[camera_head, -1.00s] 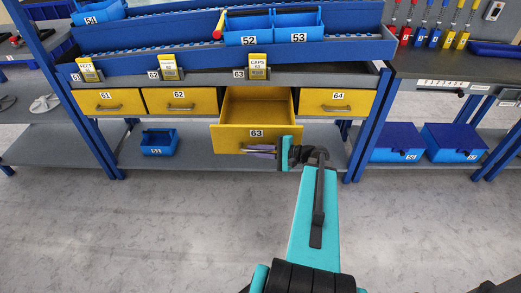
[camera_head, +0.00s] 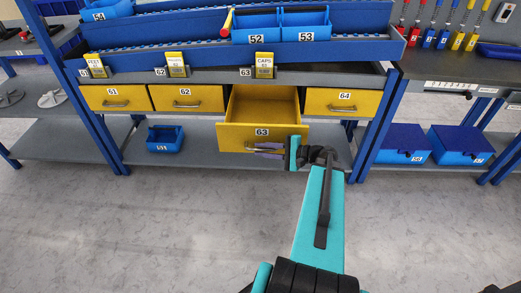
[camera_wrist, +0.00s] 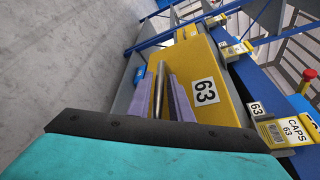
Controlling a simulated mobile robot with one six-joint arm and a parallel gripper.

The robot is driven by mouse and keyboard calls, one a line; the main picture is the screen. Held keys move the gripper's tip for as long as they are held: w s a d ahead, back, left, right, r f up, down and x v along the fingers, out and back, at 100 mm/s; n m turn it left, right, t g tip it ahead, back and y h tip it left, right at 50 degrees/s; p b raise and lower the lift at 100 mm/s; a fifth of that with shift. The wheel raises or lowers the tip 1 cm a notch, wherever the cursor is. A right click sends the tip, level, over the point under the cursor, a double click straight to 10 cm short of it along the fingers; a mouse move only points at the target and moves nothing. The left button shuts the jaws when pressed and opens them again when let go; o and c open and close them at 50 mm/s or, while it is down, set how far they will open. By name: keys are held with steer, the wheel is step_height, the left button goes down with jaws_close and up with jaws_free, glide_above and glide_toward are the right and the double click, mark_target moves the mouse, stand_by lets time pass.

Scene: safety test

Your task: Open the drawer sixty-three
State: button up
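The yellow drawer sixty-three (camera_head: 235,138) is pulled out of the workbench, and its empty-looking inside shows from above. Its front with the label 63 also shows in the wrist view (camera_wrist: 218,67). My gripper (camera_head: 266,151) is at the drawer's front, with its two purple fingers one on each side of the bar handle. In the wrist view the metal handle (camera_wrist: 159,88) runs between the fingers of my gripper (camera_wrist: 163,95). The fingers look spread, with gaps beside the handle.
Closed yellow drawers 61 (camera_head: 103,98), 62 (camera_head: 172,97) and 64 (camera_head: 320,101) flank it. A blue bin (camera_head: 164,146) stands on the lower shelf, and blue boxes (camera_head: 402,157) stand at right. The floor in front is clear.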

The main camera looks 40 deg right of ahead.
steer(key=v, duration=1.3)
steer(key=shift+a+f, duration=0.1)
steer(key=shift+a, duration=0.05)
